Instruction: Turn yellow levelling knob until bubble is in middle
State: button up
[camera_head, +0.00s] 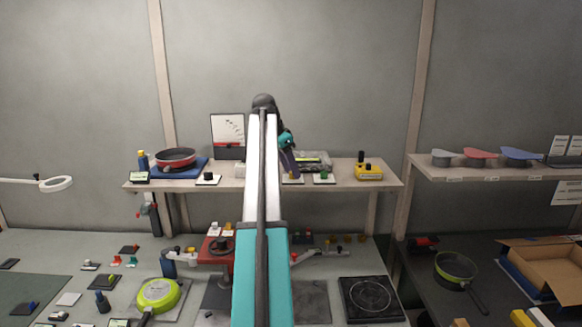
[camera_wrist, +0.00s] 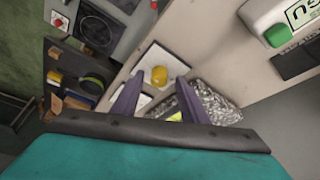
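A yellow knob (camera_wrist: 159,76) stands on a white square plate (camera_wrist: 172,60) in the wrist view. My gripper (camera_wrist: 158,80) has two purple fingers, spread apart, with the knob showing between their tips. I cannot tell whether either finger touches it. A yellow-green strip (camera_wrist: 175,117) shows between the fingers, partly hidden; it may be the level's vial, and no bubble can be made out. In the head view my gripper (camera_head: 288,161) points down over the middle of the shelf, and a plate (camera_head: 291,181) beneath it is partly hidden by the fingers.
A grey crinkled object (camera_wrist: 215,105) lies close to the right finger. The lower bench holds many small objects and a lime pan (camera_head: 158,293).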

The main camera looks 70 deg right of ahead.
grip_shut()
jog(key=shift+n, duration=0.3)
jog(key=shift+n+t+h+b, duration=0.35)
jog(key=shift+n+t, duration=0.15)
jog(key=shift+n, duration=0.8)
jog(key=shift+r, duration=0.1)
grip_release()
